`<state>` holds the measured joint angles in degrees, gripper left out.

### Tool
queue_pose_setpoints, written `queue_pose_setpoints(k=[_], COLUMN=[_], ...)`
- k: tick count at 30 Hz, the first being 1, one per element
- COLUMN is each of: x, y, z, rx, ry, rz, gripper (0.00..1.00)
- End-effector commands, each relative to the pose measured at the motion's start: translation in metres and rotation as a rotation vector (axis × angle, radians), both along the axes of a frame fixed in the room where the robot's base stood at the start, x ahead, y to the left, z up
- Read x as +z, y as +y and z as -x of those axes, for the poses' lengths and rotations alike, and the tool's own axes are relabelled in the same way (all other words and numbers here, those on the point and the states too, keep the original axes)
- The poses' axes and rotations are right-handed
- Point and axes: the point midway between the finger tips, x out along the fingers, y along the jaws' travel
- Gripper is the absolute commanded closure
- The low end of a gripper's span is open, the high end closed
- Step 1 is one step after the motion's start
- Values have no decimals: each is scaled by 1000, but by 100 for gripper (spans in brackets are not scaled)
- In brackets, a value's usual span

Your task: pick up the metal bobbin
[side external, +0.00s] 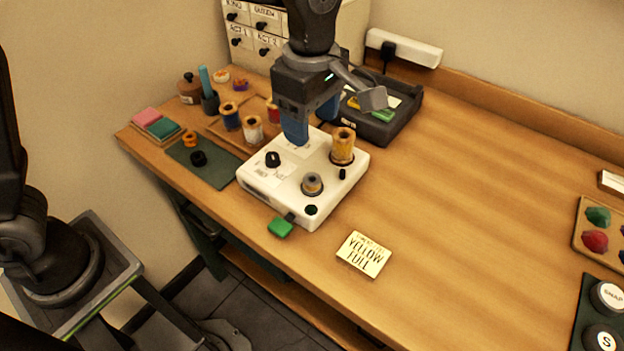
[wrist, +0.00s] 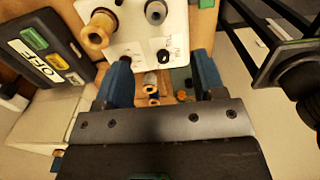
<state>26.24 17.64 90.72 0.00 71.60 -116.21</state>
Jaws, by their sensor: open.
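The metal bobbin (side external: 312,184) is small and grey and sits upright on the front of the white winder box (side external: 285,200). In the wrist view the bobbin (wrist: 156,12) is at the top edge, beyond the fingertips.
Several thread spools (side external: 230,116) stand on a wooden tray left of the box. A dark green mat (side external: 207,165) holds small rings. A black case (side external: 385,125) is behind. A "YELLOW FULL" card (side external: 364,254) lies in front. The table's right middle (side external: 470,190) is clear.

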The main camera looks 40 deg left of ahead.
Motion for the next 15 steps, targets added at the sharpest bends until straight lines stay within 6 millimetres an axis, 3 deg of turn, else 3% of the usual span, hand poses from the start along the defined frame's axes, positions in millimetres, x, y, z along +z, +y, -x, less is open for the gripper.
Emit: queue_pose_setpoints(k=[9, 15], x=[-57, -80], y=[1, 1], z=[1, 0], rx=[2, 2], ry=[6, 2], rz=[-3, -1], gripper=[37, 37])
